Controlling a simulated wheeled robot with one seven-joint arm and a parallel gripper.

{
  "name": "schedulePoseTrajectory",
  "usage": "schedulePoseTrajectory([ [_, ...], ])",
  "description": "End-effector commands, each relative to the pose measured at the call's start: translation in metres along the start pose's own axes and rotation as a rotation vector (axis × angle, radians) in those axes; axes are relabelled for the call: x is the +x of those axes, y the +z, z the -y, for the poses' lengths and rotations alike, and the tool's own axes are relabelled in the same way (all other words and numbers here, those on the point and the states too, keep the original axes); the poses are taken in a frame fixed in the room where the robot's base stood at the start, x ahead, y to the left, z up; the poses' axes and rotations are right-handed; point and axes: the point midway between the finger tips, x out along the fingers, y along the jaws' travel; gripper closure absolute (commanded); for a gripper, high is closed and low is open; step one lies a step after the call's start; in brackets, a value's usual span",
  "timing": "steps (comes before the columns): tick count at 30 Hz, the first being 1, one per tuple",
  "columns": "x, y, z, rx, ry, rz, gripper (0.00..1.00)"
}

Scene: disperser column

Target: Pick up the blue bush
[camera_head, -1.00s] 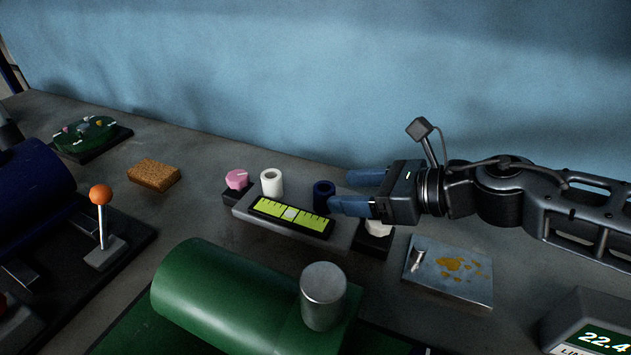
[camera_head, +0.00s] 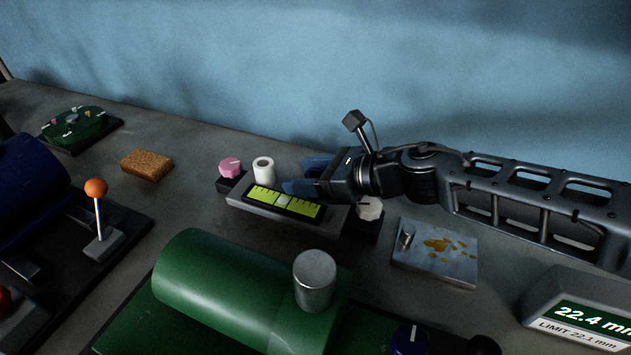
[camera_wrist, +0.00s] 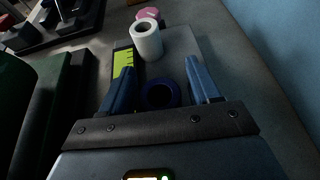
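The blue bush (camera_wrist: 160,95) is a short dark-blue hollow cylinder on the grey gauge block (camera_wrist: 185,45). In the wrist view it lies between the two blue fingers of my gripper (camera_wrist: 162,85), near their bases. The fingers are spread, with a visible gap between the bush and the right finger; the left finger is closer to it. In the head view my gripper (camera_head: 308,176) reaches in from the right over the block (camera_head: 250,205), and its fingers hide the bush.
A white bush (camera_head: 263,169) stands just beyond the fingertips, with a pink knob (camera_head: 230,167) behind it. A yellow-green scale (camera_head: 285,202) lies along the block. A white knob (camera_head: 369,208) is beneath the gripper.

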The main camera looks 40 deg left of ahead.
Motion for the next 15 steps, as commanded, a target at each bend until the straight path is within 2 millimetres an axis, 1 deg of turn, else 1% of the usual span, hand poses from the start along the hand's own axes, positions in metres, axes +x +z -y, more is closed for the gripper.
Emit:
schedulePoseTrajectory([
  [1,-0.0002,0.0001,0.0001,0.0,0.0,0.0,0.44],
  [2,-0.0002,0.0001,0.0001,0.0,0.0,0.0,0.47],
  [15,-0.0003,0.0003,0.0001,0.0,0.0,0.0,0.89],
])
